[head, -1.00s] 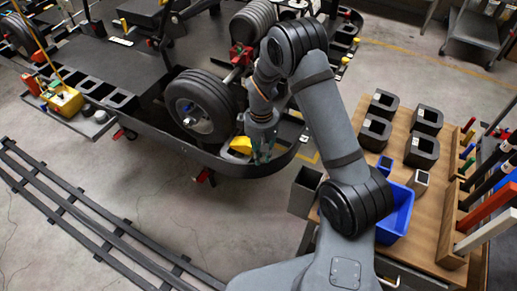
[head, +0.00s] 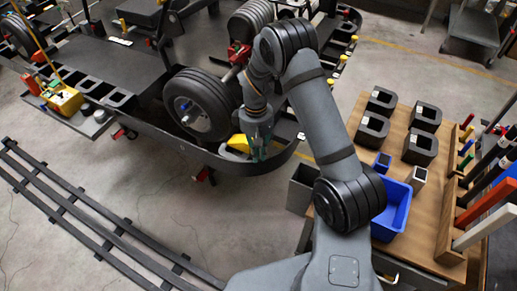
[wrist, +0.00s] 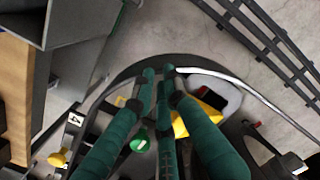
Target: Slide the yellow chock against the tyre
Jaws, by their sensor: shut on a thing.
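The yellow chock (head: 238,143) lies on the black kart's side pod floor, just right of the front tyre (head: 199,104). It is very close to the tyre's lower edge; I cannot tell whether they touch. The wrist view shows the gripper's fingertips (wrist: 158,71) close together and the yellow chock (wrist: 182,124) partly behind the right-hand finger. The exact contact is hidden by the fingers.
The pod's raised black rim (head: 262,168) curves around the gripper and chock. A wooden bench (head: 392,183) with black blocks and a blue bin (head: 395,211) stands to the right. A black rail track (head: 90,220) lies on the floor at the left.

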